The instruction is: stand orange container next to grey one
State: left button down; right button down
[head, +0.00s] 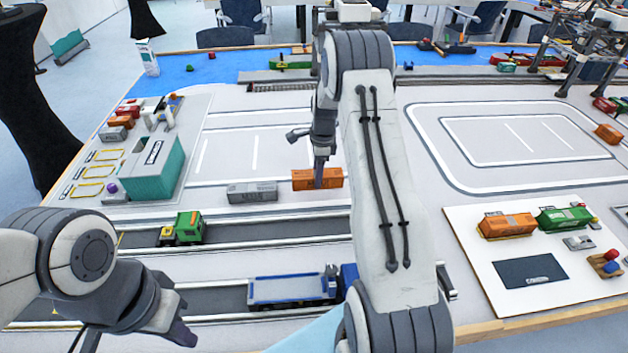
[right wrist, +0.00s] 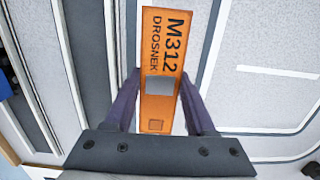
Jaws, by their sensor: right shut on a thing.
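The orange container (head: 302,180), lettered M312 DROSNEK in the right wrist view (right wrist: 165,45), is held lengthwise across the picture, level in the head view. My right gripper (head: 320,180) is shut on its middle from above; both fingers straddle it in the right wrist view (right wrist: 160,105). The grey container (head: 252,193) lies on the light board just left of it, with a small gap between their ends. I cannot tell whether the orange container touches the board. My left gripper (head: 165,325) is at the lower left, away from both; its fingertips are unclear.
A teal open box (head: 153,172) stands left. A green truck (head: 187,228) and a blue-white flatbed (head: 292,289) stand on dark lanes in front. A white board (head: 470,235) at right bears another orange container (head: 507,225) and a green one (head: 564,218). The marked area behind is clear.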

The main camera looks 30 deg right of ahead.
jog(key=shift+w+d+f, duration=0.1)
jog(key=shift+w+f, duration=0.15)
jog(key=shift+w, duration=0.2)
jog(key=shift+w+f, duration=0.2)
jog(key=shift+w, duration=0.25)
notch_tip(320, 180, down, 4)
jog(key=shift+r+p, duration=0.1)
jog(key=shift+p, duration=0.35)
jog(key=shift+f, duration=0.2)
jog(key=shift+f, duration=0.15)
jog(key=shift+c, duration=1.1)
grip_release()
